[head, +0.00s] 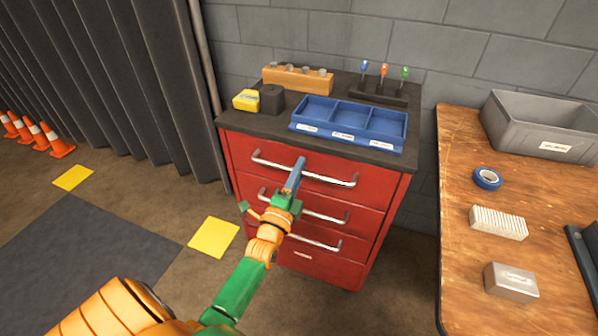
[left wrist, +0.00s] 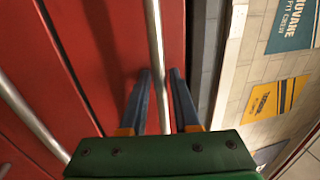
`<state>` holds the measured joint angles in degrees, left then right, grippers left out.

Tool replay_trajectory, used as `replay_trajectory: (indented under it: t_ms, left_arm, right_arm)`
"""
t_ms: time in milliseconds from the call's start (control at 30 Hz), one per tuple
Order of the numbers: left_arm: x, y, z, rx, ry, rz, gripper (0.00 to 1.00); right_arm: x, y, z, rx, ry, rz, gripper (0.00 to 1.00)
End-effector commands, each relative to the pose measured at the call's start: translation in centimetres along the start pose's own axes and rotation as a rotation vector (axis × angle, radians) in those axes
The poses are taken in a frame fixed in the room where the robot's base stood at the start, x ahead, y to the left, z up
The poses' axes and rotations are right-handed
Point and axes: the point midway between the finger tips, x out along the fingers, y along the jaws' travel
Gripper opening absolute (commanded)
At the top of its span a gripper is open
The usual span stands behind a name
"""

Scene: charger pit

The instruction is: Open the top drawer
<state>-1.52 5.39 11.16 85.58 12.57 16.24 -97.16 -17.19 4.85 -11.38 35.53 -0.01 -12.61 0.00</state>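The red cabinet's top drawer (head: 240,152) looks flush with the drawers below it. Its silver bar handle (head: 335,181) runs across the front. My left gripper (head: 300,163) is at the middle of this handle. In the left wrist view, the handle (left wrist: 155,35) passes between the two blue fingertips (left wrist: 160,72). The fingers stand apart, one on each side of the bar, with narrow gaps visible. In the head view the fingers cover part of the handle. My right gripper is not in view.
Lower drawer handles (head: 328,217) stick out beneath. A blue tray (head: 345,139) and a screwdriver rack (head: 375,92) stand on the cabinet top. A wooden workbench (head: 465,270) is to the right.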

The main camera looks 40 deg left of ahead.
Motion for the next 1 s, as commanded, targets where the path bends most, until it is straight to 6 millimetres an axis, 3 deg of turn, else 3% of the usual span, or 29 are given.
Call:
replay_trajectory:
  t_ms: [100,200,233,1000]
  left_arm:
    - [-0.03,0.00,0.00,0.000,0.000,0.000,0.30]
    - [-0.04,0.01,-0.01,-0.001,0.000,0.000,0.03]
    - [-0.05,0.00,-0.01,-0.001,0.000,0.000,0.00]
    - [-0.07,0.03,0.00,-0.001,0.000,0.001,0.00]
  right_arm:
    - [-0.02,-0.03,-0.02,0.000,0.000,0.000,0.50]
    - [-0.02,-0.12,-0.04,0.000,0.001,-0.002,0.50]
    - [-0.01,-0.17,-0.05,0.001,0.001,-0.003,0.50]
    - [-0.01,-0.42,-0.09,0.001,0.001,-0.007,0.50]
